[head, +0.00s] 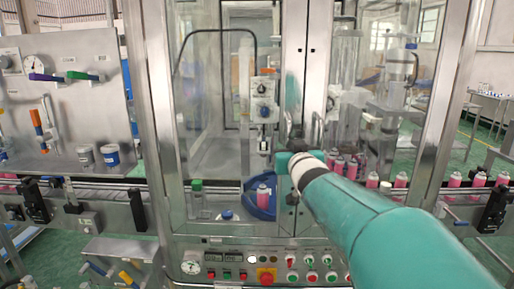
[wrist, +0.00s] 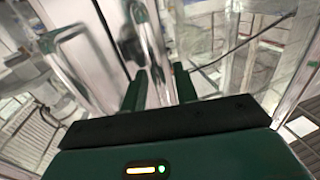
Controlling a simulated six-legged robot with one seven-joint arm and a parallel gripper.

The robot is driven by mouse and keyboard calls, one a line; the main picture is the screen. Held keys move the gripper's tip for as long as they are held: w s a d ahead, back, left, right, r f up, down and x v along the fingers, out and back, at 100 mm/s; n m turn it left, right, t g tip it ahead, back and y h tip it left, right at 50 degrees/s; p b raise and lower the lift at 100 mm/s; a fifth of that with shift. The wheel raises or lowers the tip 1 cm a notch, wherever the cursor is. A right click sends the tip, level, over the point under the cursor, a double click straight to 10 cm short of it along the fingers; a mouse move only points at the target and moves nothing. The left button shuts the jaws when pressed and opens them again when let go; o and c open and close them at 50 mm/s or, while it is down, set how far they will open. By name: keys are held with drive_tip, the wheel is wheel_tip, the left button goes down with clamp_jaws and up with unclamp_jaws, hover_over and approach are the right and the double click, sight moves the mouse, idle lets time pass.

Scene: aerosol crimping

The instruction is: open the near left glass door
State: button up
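The near left glass door (head: 215,120) is a clear pane in a metal frame on the front of the crimping machine. It looks shut in the head view. My gripper (head: 284,162) is at the door's right edge, by the metal uprights in the middle. My arm hides part of that area. In the wrist view, my gripper (wrist: 162,80) has two green fingers standing apart, with shiny metal frame showing between and beyond them. A bright curved metal bar, perhaps a handle (wrist: 72,62), lies left of the fingers. I cannot tell whether anything touches them.
Behind the glass are a crimping head (head: 263,100), a blue round fixture (head: 262,205) and pink cans (head: 372,181). A control panel (head: 250,262) with buttons runs below the doors. A tool board (head: 65,105) stands at the left.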

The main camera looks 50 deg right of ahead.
drive_tip(key=shift+w+d, duration=0.1)
drive_tip(key=shift+c, duration=0.4)
clamp_jaws()
